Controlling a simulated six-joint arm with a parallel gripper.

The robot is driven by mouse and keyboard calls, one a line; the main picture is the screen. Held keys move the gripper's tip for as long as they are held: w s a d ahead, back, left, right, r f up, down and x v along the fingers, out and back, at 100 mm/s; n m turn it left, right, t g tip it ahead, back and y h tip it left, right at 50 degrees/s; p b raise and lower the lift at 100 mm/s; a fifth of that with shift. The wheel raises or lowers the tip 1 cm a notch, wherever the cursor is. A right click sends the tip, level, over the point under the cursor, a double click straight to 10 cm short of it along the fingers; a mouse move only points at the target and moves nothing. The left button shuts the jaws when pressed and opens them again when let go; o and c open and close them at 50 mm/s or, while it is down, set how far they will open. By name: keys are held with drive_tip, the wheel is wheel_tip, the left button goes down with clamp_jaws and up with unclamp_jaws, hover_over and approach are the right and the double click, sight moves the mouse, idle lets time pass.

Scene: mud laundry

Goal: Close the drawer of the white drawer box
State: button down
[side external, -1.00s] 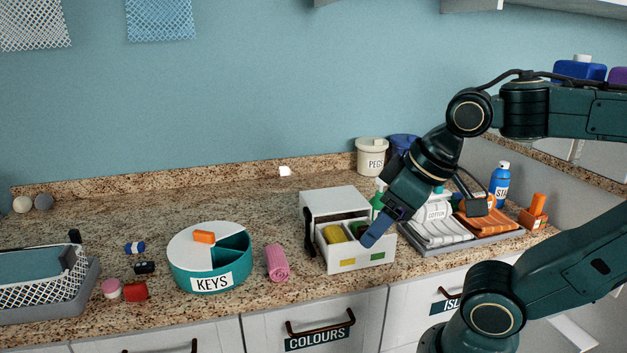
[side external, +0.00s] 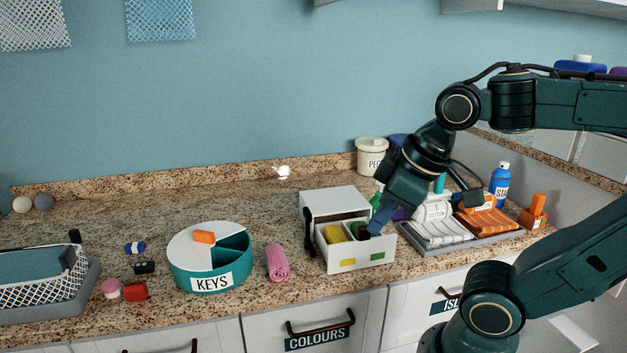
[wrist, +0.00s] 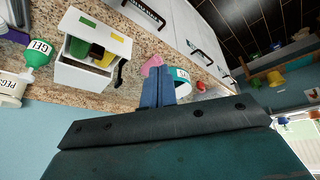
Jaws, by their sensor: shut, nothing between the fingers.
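The white drawer box (side external: 335,203) stands on the granite counter, and its drawer (side external: 362,257) is pulled out towards the front. Inside the drawer are a yellow item (side external: 334,233) and a green item (side external: 358,229). The drawer front has a yellow label and a green label. My gripper (side external: 370,231) is shut and empty. In the side view it overlaps the drawer's right rear part; I cannot tell whether it touches. In the wrist view the gripper's blue fingers (wrist: 158,88) are together, apart from the box (wrist: 87,72) at the left.
A round KEYS box (side external: 210,265) and a rolled pink cloth (side external: 277,263) stand left of the box. A tray of folded towels (side external: 460,245) is close on its right. A green GEL bottle (wrist: 38,52) and a PEGS tub (side external: 371,160) are behind.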

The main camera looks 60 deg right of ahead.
drive_tip(key=w+d+n+g+y, duration=0.1)
drive_tip(key=w+d+n+g, duration=0.2)
drive_tip(key=n, duration=0.9)
drive_tip(key=w+d+n+g+y, duration=0.1)
drive_tip(key=w+d+n+g, duration=0.2)
drive_tip(key=d+n, duration=0.6)
drive_tip(key=f+n+g, duration=0.1)
drive_tip(key=n, duration=0.3)
drive_tip(key=shift+d+g+y, duration=0.3)
drive_tip(key=shift+d, duration=0.05)
drive_tip(key=shift+f, duration=0.15)
wheel_tip(320, 180, down, 9)
drive_tip(key=shift+w+d, duration=0.25)
drive_tip(key=shift+w+d, duration=0.1)
idle(0.5)
